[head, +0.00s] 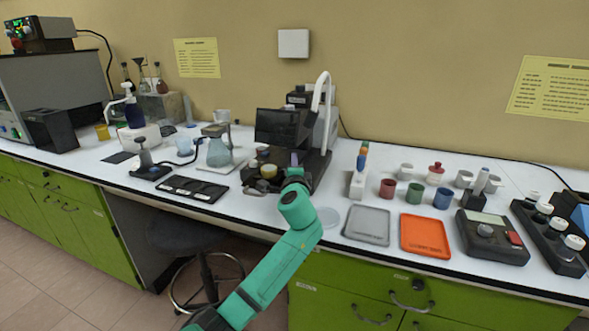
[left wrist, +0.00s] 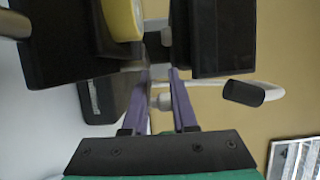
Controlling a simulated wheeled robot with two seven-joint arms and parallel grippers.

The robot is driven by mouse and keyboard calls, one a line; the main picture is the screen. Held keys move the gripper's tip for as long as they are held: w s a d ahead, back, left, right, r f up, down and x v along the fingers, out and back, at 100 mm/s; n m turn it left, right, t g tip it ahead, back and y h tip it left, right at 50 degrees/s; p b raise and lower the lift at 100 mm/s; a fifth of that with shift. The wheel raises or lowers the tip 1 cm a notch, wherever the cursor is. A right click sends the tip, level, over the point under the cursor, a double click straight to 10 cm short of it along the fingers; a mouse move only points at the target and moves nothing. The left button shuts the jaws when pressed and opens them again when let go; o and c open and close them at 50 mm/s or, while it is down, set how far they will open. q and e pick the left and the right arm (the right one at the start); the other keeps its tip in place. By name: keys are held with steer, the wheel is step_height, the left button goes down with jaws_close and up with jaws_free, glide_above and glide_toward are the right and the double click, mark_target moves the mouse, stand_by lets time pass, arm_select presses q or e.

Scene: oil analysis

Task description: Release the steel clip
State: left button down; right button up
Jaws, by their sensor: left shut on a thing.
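My left gripper (head: 294,162) reaches up to the front of the black instrument (head: 309,165) on the bench. In the left wrist view its two purple fingers (left wrist: 160,76) point at the gap between two dark blocks of the instrument. The fingers are shut on a small grey metal piece between their tips, which seems to be the steel clip (left wrist: 159,70). The clip is mostly hidden there, and in the head view my gripper covers it. I cannot tell whether it is fastened to the instrument. My right gripper is not in view.
A yellowish round part (left wrist: 122,18) and a pale curved tube (left wrist: 270,88) are close to the fingers. A glass flask (head: 219,152) and a black tray (head: 193,188) stand left. A grey tray (head: 367,224) and an orange tray (head: 425,234) lie right.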

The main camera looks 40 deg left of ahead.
arm_select(q)
steer(key=shift+a+r+n+g+y, duration=0.15)
steer(key=shift+r+n+g+y, duration=0.15)
steer(key=shift+n+g+y, duration=0.15)
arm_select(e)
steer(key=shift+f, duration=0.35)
arm_select(q)
steer(key=c, duration=1)
jaws_free()
steer(key=shift+o, duration=0.7)
steer(key=shift+s+r, duration=0.1)
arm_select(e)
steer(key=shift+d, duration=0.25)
arm_select(q)
steer(key=b+v, duration=0.1)
steer(key=v, duration=1.3)
steer(key=shift+s+d, duration=0.2)
steer(key=shift+d, duration=0.15)
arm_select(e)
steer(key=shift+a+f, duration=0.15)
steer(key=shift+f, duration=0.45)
